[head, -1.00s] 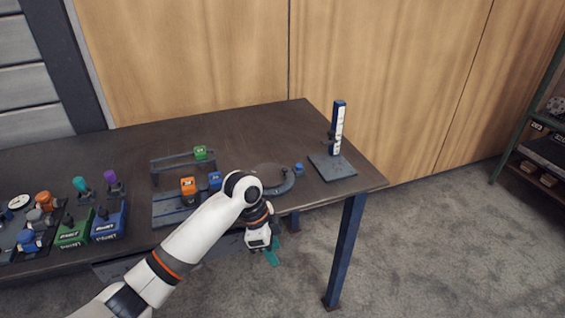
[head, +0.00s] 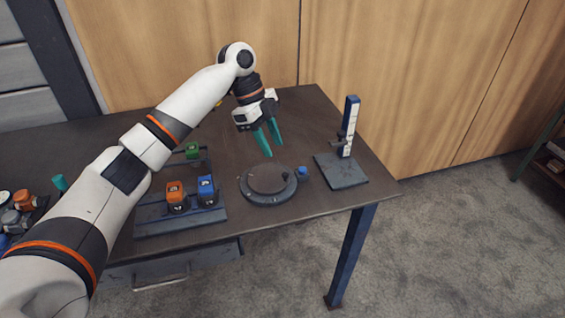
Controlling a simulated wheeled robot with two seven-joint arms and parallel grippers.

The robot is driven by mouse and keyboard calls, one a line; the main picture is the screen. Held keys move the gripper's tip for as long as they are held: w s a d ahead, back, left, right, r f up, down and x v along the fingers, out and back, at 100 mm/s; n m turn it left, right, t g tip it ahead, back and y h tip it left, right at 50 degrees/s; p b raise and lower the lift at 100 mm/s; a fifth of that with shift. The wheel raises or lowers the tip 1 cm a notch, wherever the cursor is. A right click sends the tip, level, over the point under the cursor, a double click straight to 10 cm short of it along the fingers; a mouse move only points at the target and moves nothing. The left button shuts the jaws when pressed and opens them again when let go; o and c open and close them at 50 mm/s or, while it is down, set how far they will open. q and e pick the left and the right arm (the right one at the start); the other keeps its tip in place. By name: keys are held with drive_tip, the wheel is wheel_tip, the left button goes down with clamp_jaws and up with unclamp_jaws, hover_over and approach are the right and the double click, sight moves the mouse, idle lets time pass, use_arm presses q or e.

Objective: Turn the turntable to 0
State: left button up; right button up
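The turntable (head: 268,182) is a dark round disc on a wider dark base ring, near the table's right front edge. A small blue part (head: 302,172) sits at its right side, and a small dark knob stands on the disc's right part. Any scale marks are too small to read. My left gripper (head: 266,142) is above and behind the turntable, pointing down. Its two teal fingers are apart with nothing between them. My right gripper is not in view.
A dark blue upright post with a white scale (head: 349,128) stands on a plate right of the turntable. Orange (head: 175,194) and blue (head: 206,189) blocks stand on a tray to the left. A green block (head: 192,151) is behind them. The table's back right is clear.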

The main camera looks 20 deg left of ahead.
sight(285, 173)
use_arm(q)
drive_tip(key=x, duration=0.4)
drive_tip(key=shift+w+a+f, duration=0.1)
drive_tip(key=shift+w, duration=0.05)
drive_tip(key=x, duration=0.3)
drive_tip(key=shift+f, duration=0.4)
drive_tip(key=shift+c, duration=0.6)
clamp_jaws()
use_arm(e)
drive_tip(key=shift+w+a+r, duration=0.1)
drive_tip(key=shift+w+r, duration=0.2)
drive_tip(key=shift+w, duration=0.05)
